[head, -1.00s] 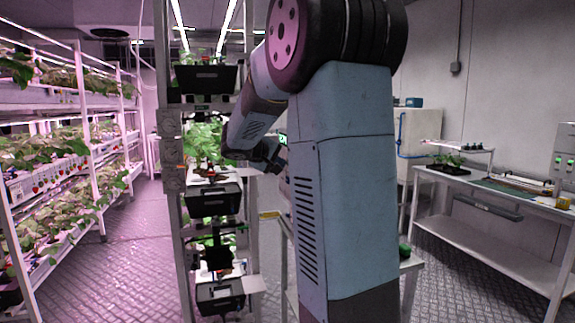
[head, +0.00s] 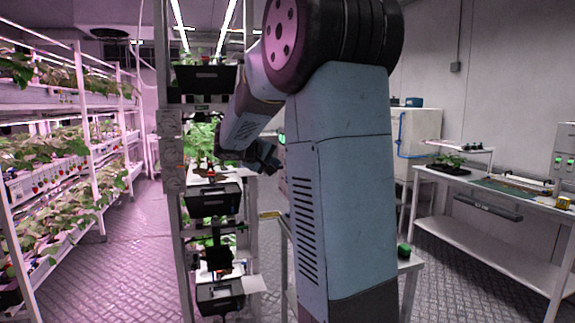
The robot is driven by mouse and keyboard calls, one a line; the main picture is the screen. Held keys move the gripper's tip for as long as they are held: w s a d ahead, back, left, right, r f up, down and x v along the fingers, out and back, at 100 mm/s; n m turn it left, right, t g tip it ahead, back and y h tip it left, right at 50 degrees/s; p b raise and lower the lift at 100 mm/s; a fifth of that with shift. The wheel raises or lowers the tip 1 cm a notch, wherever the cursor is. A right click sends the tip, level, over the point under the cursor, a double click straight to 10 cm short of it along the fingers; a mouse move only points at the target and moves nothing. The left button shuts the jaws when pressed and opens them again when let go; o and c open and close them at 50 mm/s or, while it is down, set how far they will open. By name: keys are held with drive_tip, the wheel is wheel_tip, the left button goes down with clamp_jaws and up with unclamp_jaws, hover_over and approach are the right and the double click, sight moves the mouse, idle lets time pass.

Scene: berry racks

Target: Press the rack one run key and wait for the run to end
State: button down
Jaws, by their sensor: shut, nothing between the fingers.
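A tall rack (head: 174,215) with black planter boxes on several levels stands left of my arm. Which rack is rack one I cannot tell. My gripper (head: 272,168) is beside the rack's right upright, pointing right, near a small green-lit panel (head: 282,138). It is shut and empty. My large blue-grey arm hides much of what lies behind and right of it. I cannot make out a run key or read the panel.
Long plant shelves (head: 73,150) with strawberries line the left side. A white bench (head: 500,243) with a plant tray stands at right. A small table (head: 412,262) with a green-topped item is partly behind my arm. The floor between the shelves and the rack is clear.

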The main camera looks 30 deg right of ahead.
drive_tip(key=shift+w+a, duration=0.25)
drive_tip(key=shift+a, duration=0.55)
drive_tip(key=shift+w+a, duration=0.2)
drive_tip(key=shift+a, duration=0.55)
drive_tip(key=shift+w+a, duration=0.25)
drive_tip(key=shift+a, duration=0.55)
drive_tip(key=s+a+f+y, duration=0.2)
drive_tip(key=s+a+y, duration=0.2)
drive_tip(key=s, duration=0.7)
drive_tip(key=s+a+f+y, duration=0.3)
drive_tip(key=s+a, duration=0.5)
drive_tip(key=s, duration=0.3)
drive_tip(key=s+a+f+m+y, duration=0.1)
drive_tip(key=s+a+y, duration=0.3)
drive_tip(key=s, duration=0.8)
drive_tip(key=shift+a+f+y, duration=0.4)
drive_tip(key=shift+a+f, duration=0.4)
drive_tip(key=shift+a, duration=0.4)
